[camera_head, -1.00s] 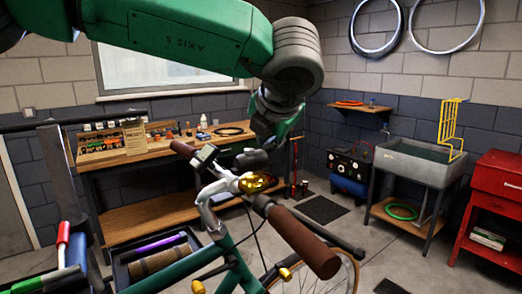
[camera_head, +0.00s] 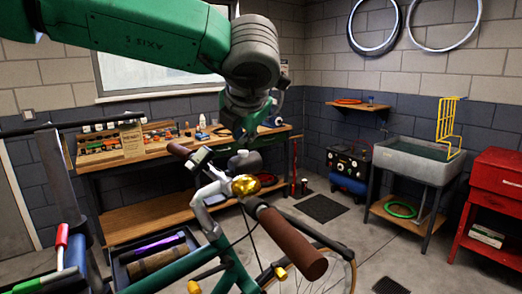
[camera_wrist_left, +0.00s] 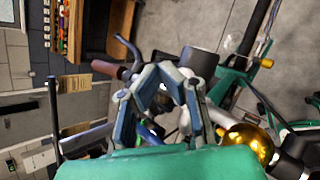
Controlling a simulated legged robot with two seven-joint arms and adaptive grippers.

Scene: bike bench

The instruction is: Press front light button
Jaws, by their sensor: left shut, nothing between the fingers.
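The bicycle handlebar has brown grips, and a gold bell (camera_head: 246,185) sits near its middle. A rounded grey part (camera_head: 243,162) beside the bell looks like the front light; its button cannot be made out. My left gripper (camera_head: 242,134) points down just above this part, shut and empty; contact cannot be told. In the left wrist view the fingers (camera_wrist_left: 163,78) come together in front of the handlebar. A dark cylinder (camera_wrist_left: 200,61), possibly the light, shows just beyond them, with the gold bell (camera_wrist_left: 248,143) to the lower right. My right gripper is out of view.
A small display (camera_head: 200,157) sits on the bar beside the left-hand brown grip. A wooden workbench (camera_head: 160,150) with tools stands behind the bicycle. A grey sink (camera_head: 415,165) and red cabinet (camera_head: 497,185) stand at the right. A tool tray (camera_head: 150,258) is at lower left.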

